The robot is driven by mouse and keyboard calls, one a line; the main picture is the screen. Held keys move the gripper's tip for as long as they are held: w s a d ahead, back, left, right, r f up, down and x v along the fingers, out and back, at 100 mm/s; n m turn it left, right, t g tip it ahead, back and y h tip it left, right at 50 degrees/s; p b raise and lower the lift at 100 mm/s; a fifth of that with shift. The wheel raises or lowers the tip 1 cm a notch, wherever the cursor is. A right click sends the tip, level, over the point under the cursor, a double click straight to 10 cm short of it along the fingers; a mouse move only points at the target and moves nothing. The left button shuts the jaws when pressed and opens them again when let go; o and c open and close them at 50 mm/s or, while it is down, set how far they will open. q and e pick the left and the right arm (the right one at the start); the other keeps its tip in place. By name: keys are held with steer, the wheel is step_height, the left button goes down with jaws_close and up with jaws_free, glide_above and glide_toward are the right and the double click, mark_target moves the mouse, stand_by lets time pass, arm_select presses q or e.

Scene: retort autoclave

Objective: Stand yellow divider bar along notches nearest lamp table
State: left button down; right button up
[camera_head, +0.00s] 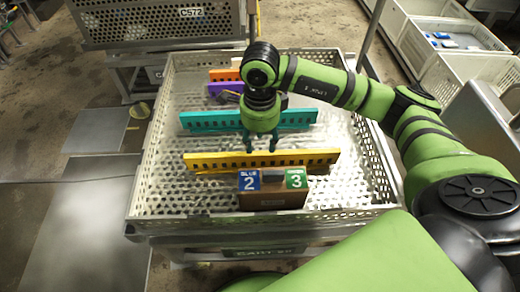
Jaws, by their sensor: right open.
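The yellow divider bar (310,160) lies crosswise in the front half of a white perforated basket (150,165). Its slotted side faces me and it appears to be on its long edge. My right gripper (262,149) points down with its fingers apart, just above or behind the middle of the yellow bar. I cannot tell whether it touches the bar. Nothing shows between the fingers. A teal divider bar (210,121) stands behind the gripper, partly hidden by it. The notches and the lamp table cannot be made out. My left gripper is not in view.
A brown block (272,200) with a blue "2" tag (249,181) and a green "3" tag (296,178) sits in front of the yellow bar. Purple (218,89) and orange (222,75) bars are at the back. A grey perforated case (155,22) stands behind; white bins (455,45) are upper right.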

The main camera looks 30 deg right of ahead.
steer(key=shift+r, duration=1.3)
